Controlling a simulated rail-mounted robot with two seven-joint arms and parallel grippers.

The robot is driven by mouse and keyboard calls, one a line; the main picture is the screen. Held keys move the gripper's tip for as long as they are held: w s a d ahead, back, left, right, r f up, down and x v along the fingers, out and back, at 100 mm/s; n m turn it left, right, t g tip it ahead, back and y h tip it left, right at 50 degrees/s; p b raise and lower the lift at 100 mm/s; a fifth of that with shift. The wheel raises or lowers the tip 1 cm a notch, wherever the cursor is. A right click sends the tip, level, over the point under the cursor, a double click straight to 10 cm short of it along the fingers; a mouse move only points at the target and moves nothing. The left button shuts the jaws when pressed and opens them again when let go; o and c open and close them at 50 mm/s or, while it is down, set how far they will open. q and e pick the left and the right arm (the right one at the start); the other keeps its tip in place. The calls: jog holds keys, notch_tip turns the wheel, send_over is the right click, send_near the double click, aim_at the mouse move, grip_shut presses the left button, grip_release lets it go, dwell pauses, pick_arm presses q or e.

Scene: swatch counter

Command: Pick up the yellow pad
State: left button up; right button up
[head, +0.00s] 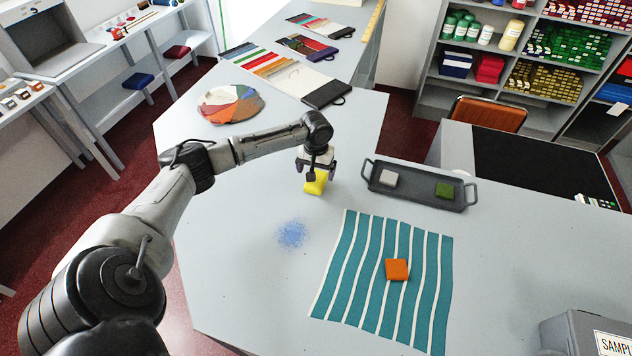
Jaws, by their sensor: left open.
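The yellow pad (314,187) is on the grey counter (250,190), left of the dark tray. My left gripper (318,174) is right above it, pointing down, with its fingers at the pad's upper part. The fingers are open; the gripper hides part of the pad. I cannot tell whether the fingers touch it. My right gripper is not in view.
A dark tray (412,202) holds a white pad (388,177) and a green pad (444,190). An orange pad (397,269) lies on a teal striped cloth (350,270). Blue specks (292,234) mark the counter. A round colour disc (230,104) lies at the back left.

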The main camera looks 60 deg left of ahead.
pick_arm(q)
jog(key=shift+f, duration=2.25)
jog(key=c, duration=1)
jog(key=shift+r, duration=0.1)
jog(key=shift+r, duration=0.5)
jog(key=r, duration=0.1)
jog(key=d+r, duration=0.1)
jog(key=r, duration=0.1)
jog(key=shift+r, duration=0.2)
jog(key=w+d+r, duration=0.1)
jog(key=d+r, duration=0.1)
jog(key=d, duration=0.1)
jog(key=d+r, duration=0.2)
jog(key=d, duration=0.2)
jog(key=w+d+r, duration=0.1)
jog(key=d+r, duration=0.1)
jog(key=d, duration=0.1)
jog(key=shift+w+d+r+p, duration=0.2)
jog(key=shift+w+p, duration=0.15)
jog(key=shift+p, duration=0.05)
